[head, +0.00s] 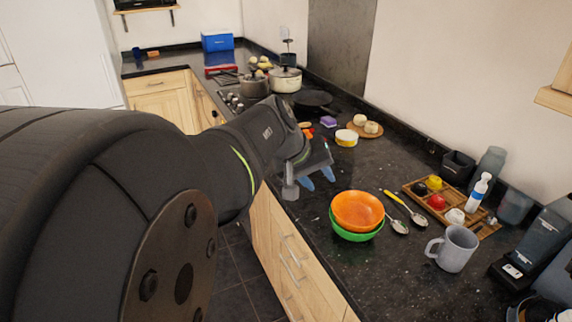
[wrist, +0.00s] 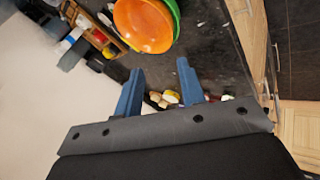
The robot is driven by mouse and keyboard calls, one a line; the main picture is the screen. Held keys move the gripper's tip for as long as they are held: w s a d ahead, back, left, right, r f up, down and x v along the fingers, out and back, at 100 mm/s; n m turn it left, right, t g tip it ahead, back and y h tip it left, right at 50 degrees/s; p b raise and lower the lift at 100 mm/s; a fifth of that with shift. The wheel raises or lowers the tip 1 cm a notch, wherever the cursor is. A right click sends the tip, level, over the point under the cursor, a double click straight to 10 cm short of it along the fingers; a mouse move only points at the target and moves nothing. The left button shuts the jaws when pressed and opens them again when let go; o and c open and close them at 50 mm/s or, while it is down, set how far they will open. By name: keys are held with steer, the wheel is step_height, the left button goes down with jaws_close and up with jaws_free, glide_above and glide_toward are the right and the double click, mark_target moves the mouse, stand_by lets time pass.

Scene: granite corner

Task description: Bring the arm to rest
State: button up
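My gripper (head: 319,180) hangs above the front edge of the dark counter, left of the bowls in the head view. In the wrist view its two blue fingers (wrist: 158,88) stand apart with nothing between them; the gripper is open and empty. An orange bowl (head: 358,209) sits inside a green bowl (head: 352,235) on the counter, apart from my gripper. The orange bowl (wrist: 143,25) and the green bowl (wrist: 177,20) also show at the top of the wrist view.
A grey mug (head: 455,249), two spoons (head: 399,226) and a wooden tray (head: 484,229) with small items lie right of the bowls. A coffee machine (head: 530,246) stands at the right. Pots (head: 285,79) and a pan (head: 312,99) are farther back. Bare counter (head: 370,163) lies behind the bowls.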

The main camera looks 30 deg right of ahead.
steer(key=shift+a+r, duration=0.15)
steer(key=shift+r, duration=0.1)
glide_toward(335, 202)
steer(key=d+f, duration=0.1)
steer(key=s+d+f, duration=0.2)
steer(key=f, duration=0.1)
steer(key=shift+d+f, duration=0.1)
steer(key=shift+f, duration=0.45)
steer(key=shift+r, duration=0.4)
steer(key=shift+f, duration=0.1)
